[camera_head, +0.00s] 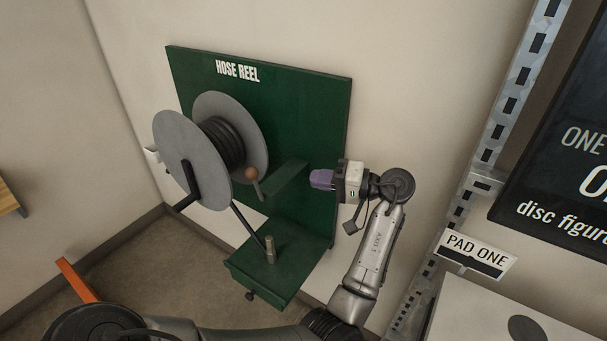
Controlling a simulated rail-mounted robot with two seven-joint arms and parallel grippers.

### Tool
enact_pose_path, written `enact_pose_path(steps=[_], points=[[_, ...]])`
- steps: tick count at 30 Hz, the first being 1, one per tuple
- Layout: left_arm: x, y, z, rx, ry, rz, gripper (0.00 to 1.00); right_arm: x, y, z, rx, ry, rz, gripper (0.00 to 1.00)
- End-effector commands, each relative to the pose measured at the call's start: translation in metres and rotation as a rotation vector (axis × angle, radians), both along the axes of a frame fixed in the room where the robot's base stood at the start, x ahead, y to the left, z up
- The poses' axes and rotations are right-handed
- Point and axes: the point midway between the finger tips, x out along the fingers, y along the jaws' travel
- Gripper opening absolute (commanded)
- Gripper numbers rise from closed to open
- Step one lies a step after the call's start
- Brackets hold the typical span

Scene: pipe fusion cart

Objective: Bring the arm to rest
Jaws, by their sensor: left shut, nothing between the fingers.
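My left arm comes in along the bottom edge from the left and bends upward. My left gripper (320,179), with purple fingers, points left in front of the right part of the green hose reel board. Its fingers are shut with nothing between them. The hose reel (187,155) has two grey discs with dark hose wound between them. Its crank knob (250,174) is brown and round, to the left of my fingertips with a gap between. My right gripper is out of view.
The green board (300,90) stands against a pale wall, with a green shelf (285,283) at its foot holding a small brass-coloured fitting (270,249). A perforated metal post (520,75), a "PAD ONE" sign (476,254) and a dark board (570,130) stand at right.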

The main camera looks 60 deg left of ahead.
Motion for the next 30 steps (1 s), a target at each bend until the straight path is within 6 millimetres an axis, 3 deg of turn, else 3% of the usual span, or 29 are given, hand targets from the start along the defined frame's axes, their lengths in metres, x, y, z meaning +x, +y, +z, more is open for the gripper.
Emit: enact_pose_path(steps=[30], points=[[0.0076,-0.0053,0.0009,0.052,-0.042,-0.006,0.0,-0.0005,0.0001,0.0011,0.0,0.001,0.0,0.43]])
